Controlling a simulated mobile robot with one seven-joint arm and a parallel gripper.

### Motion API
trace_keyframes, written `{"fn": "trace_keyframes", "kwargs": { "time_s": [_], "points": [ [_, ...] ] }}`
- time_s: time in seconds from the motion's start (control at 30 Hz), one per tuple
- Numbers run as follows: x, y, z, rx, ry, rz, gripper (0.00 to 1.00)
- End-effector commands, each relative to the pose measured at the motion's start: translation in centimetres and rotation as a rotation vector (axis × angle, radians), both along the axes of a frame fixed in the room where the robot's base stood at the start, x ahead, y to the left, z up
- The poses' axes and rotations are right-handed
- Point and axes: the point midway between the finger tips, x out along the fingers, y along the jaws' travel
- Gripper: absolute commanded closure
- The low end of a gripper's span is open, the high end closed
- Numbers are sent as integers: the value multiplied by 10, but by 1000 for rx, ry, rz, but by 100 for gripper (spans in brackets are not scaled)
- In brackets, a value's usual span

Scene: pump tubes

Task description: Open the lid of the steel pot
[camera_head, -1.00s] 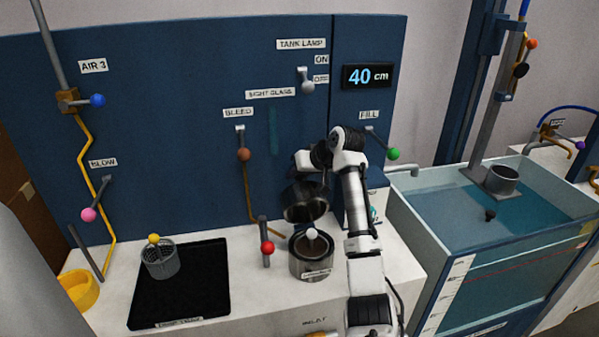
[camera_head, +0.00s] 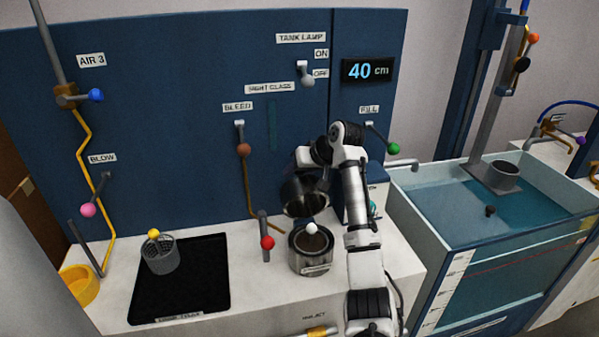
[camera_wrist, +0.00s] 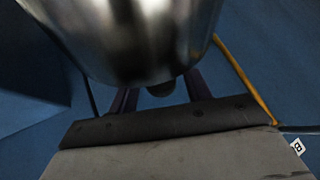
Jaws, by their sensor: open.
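The steel pot (camera_head: 311,264) stands on the white counter, its top uncovered, with a white ball (camera_head: 311,227) at its far rim. The steel lid (camera_head: 305,196) is raised and steeply tilted above the back of the pot. My gripper is close by the lid, and the head view mostly hides its fingers. In the wrist view my gripper (camera_wrist: 160,92) has its dark fingers apart. A shiny steel body, likely the lid (camera_wrist: 135,35), fills the top of that view, with a small dark knob (camera_wrist: 160,88) between the fingers. I cannot tell whether they touch.
A red-knobbed valve (camera_head: 267,243) stands just left of the pot. A black tray (camera_head: 195,285) with a strainer (camera_head: 161,257) lies further left. The blue panel (camera_head: 180,120) rises behind. A water tank (camera_head: 480,240) is to the right.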

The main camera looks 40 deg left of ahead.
Motion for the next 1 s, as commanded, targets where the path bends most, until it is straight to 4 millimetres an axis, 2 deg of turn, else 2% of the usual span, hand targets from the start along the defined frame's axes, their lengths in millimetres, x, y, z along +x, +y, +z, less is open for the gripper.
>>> {"fn": "trace_keyframes", "kwargs": {
  "time_s": [0.17, 0.4, 0.6, 0.8, 1.0],
  "points": [
    [0, -17, 16, 3, -5, -3, 51],
    [-4, -55, 56, 2, -5, -3, 51],
    [-8, -80, 84, -1, -2, -3, 51],
    [-9, -92, 97, -2, 0, -2, 51],
    [-9, -93, 99, -2, 2, -1, 51]
  ]
}}
